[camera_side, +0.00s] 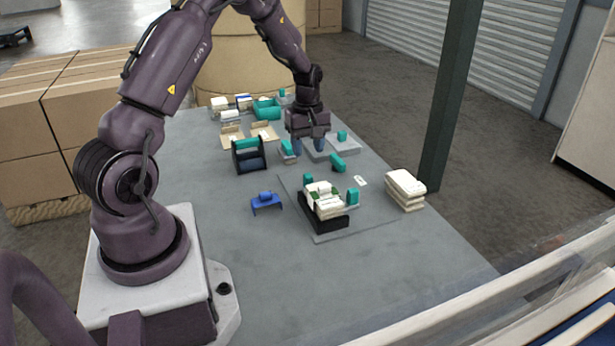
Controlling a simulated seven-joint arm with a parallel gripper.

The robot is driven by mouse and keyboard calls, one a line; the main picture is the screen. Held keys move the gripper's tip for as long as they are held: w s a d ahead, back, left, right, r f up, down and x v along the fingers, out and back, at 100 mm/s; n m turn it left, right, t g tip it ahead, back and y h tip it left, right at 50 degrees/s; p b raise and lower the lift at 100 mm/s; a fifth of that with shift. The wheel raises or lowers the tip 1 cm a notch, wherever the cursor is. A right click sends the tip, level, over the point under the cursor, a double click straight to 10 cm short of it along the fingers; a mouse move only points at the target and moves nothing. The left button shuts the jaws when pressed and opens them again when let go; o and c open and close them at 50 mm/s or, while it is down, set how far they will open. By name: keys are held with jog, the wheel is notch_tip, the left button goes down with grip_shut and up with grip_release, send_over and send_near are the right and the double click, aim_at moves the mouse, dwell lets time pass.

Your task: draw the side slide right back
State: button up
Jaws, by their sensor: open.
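A fixture on a grey plate (360,218) stands in the middle right of the bench. It has a black tray (322,222) holding cream packets (325,199) with small green parts. A teal upright block (353,196) stands at its right side, and a smaller teal block (308,178) at its back left. One of these may be the side slide; I cannot tell which. Another teal piece (337,162) lies near the plate's far edge. My gripper (310,148) is open behind the fixture, pointing down, apart from these teal blocks. What lies between its fingers is too small to tell.
A blue stand (266,203) and a black holder with a teal bar (248,154) are on the left. A cream stack (405,188) stands at the right edge. A teal bin (267,108) is at the back. The front bench (365,280) is clear. A dark post (452,100) rises behind.

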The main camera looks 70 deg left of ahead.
aim_at(308, 174)
notch_tip(308, 174, down, 9)
jog(key=shift+f, duration=0.1)
dwell(0.3)
grip_shut()
jog(key=shift+a, duration=0.15)
